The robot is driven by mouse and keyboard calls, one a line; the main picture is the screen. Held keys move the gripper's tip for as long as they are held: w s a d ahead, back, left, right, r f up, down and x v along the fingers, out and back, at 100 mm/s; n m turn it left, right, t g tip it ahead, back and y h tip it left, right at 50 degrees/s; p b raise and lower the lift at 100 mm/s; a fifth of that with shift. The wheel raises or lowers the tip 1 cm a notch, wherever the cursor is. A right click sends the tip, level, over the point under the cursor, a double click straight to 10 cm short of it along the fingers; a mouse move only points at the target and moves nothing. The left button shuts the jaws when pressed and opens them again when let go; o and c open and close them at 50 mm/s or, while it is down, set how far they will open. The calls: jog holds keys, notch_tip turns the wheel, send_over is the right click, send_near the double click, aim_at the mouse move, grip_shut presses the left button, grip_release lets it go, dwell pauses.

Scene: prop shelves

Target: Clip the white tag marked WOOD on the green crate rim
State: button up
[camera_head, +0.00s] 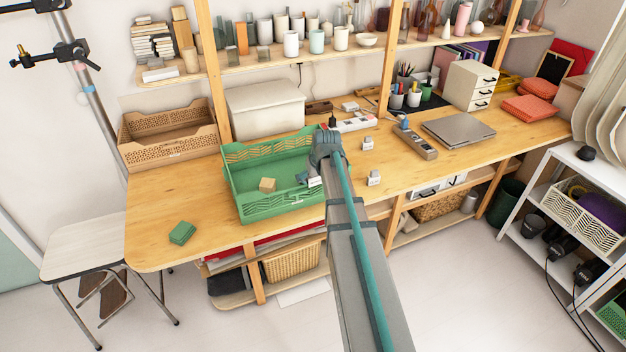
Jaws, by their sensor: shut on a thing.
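The green crate (262,210) stands open on the wooden workbench, with a small wooden block (267,185) inside. My gripper (307,181) is at the crate's right end, partly hidden by my own arm. It is shut on a small white tag (315,182), which shows just at the right part of the crate. I cannot tell whether the tag touches the rim, and its lettering is too small to read. Two more small white tags stand on the bench right of my arm, one farther back (368,143) and one nearer the front edge (374,179).
A green block (182,232) lies on the bench at the left. A tan crate (170,150) and a white box (265,108) stand behind. A grey device (415,143) and a laptop (458,131) lie to the right. The bench's front left is mostly clear.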

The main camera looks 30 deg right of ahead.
jog(key=shift+o, duration=0.3)
jog(key=shift+s+d+f+b, duration=0.1)
jog(key=shift+d+f+b, duration=0.15)
jog(key=shift+f, duration=0.3)
jog(key=shift+s+d+f+b, duration=0.1)
jog(key=shift+d+f+b, duration=0.15)
jog(key=shift+f, duration=0.25)
jog(key=shift+r+y, duration=0.1)
jog(key=shift+y, duration=0.2)
jog(key=shift+w+d+r+p, duration=0.1)
jog(key=shift+w+r+p, duration=0.1)
jog(key=shift+p, duration=0.4)
jog(key=shift+d+r+p, duration=0.1)
jog(key=shift+r+p, duration=0.05)
jog(key=shift+p, duration=0.25)
jog(key=shift+c, duration=0.2)
jog(key=shift+d+g+p, duration=0.3)
jog(key=shift+g+p, duration=0.05)
jog(key=shift+g, duration=0.05)
jog(key=shift+r+y+p, duration=0.15)
jog(key=shift+y+p, duration=0.15)
jog(key=shift+p, duration=0.1)
jog(key=shift+w, duration=0.1)
jog(key=shift+c, duration=0.2)
